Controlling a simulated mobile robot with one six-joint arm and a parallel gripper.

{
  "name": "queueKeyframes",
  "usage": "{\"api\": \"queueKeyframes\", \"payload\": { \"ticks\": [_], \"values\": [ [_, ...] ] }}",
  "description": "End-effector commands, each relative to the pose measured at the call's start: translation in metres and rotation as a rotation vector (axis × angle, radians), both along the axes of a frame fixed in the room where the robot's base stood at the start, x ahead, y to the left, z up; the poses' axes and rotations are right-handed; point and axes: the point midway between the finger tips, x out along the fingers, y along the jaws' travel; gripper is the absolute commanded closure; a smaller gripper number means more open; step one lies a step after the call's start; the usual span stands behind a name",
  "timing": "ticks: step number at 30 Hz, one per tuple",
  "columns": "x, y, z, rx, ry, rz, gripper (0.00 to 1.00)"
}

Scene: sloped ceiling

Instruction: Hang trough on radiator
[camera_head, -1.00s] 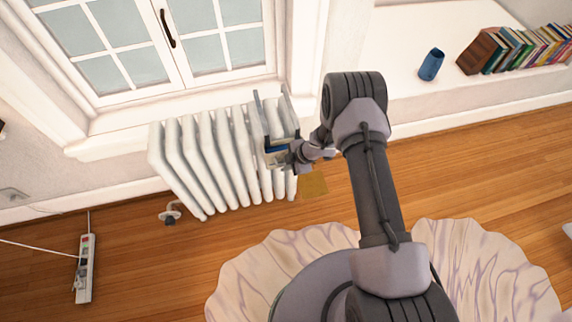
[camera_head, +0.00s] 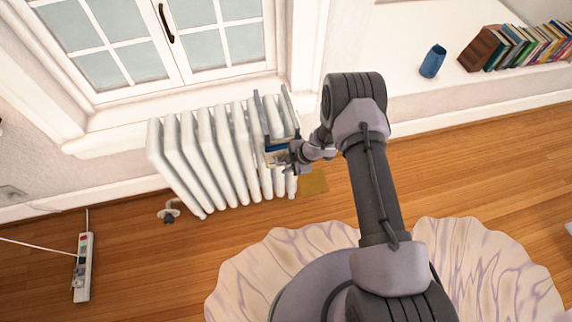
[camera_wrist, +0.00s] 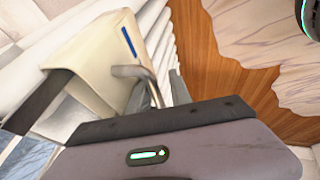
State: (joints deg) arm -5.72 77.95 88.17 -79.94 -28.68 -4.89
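The white ribbed radiator (camera_head: 215,155) stands under the window in the head view. The trough, a small cream box with a blue stripe, shows at its right end (camera_head: 275,158); in the wrist view the trough (camera_wrist: 88,58) is large and tilted. Two grey bars rise from its place over the radiator's top; I cannot tell whether they are hooks or fingers. My gripper (camera_head: 288,158) is at the trough's front and appears shut on it, though the contact is hidden. Whether the trough rests on the radiator is not clear.
The window sill (camera_head: 190,103) runs close above the radiator. A tan square patch (camera_head: 314,182) lies on the floor right of it. A power strip (camera_head: 83,267) lies at lower left. A blue vase (camera_head: 432,61) and books (camera_head: 515,48) stand on the white ledge. A pale rug lies under me.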

Motion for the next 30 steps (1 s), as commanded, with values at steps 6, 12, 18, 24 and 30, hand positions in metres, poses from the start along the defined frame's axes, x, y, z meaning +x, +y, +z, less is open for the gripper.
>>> {"api": "queueKeyframes", "payload": {
  "ticks": [6,12,18,24,30],
  "values": [
    [0.0,-0.005,0.013,0.001,-0.003,-0.003,0.64],
    [-0.009,-0.025,0.056,0.0,-0.004,-0.003,0.64],
    [-0.021,-0.051,0.107,0.0,-0.003,-0.005,0.64],
    [-0.031,-0.071,0.145,0.0,-0.003,-0.001,0.64],
    [-0.035,-0.077,0.154,0.0,-0.001,0.0,0.64]
  ]
}}
